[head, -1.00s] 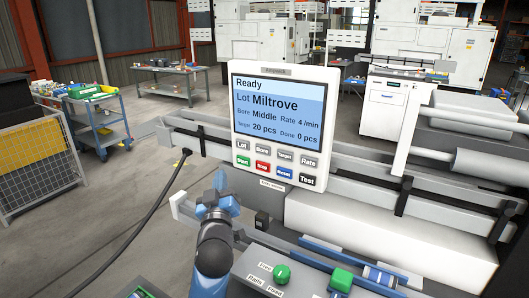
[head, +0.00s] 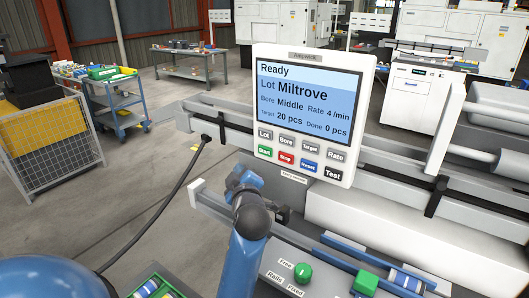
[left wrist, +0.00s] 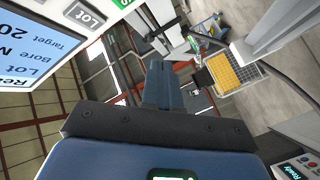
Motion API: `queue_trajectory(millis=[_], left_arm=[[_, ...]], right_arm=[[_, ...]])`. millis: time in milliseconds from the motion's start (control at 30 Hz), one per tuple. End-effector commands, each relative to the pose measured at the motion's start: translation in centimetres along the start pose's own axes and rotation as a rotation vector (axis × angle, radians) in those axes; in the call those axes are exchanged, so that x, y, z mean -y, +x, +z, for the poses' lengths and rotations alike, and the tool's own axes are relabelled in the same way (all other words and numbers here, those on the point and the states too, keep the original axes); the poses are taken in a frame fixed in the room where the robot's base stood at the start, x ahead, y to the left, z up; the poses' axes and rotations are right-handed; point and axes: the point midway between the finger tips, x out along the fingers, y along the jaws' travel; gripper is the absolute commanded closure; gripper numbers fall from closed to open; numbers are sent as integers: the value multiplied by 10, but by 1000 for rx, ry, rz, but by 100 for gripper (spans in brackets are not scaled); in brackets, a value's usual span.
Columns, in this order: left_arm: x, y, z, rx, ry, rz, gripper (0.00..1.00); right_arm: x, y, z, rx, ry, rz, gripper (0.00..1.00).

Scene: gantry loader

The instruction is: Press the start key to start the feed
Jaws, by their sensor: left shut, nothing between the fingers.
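The control panel (head: 361,128) stands upright in the head view. Its screen reads Ready, Lot Miltrove, Bore Middle, Rate 4/min, Target 20 pcs, Done 0 pcs. The green Start key (head: 264,152) is at the left of the lower key row, beside the red Stop key (head: 286,158). There the panel is at upper left, with a green key (left wrist: 122,3) cut by the top edge. My right gripper is not in view.
Below the panel are a green knob (head: 302,272), a green block (head: 366,282) and a rail (head: 297,227). A black cable (head: 160,200) hangs left of the panel.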

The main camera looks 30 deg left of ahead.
Motion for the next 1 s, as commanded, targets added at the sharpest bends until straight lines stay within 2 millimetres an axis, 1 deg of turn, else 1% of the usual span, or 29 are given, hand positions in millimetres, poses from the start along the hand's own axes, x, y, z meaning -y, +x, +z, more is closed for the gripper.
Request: queue_trajectory(millis=[267,667,800,1000], left_arm=[[-8,10,7,-1,1,1,100],[-32,42,31,0,1,2,100],[-36,52,39,0,0,2,100],[-43,59,44,0,1,2,100]], right_arm=[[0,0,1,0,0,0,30],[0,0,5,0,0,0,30],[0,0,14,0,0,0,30],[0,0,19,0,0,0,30]])
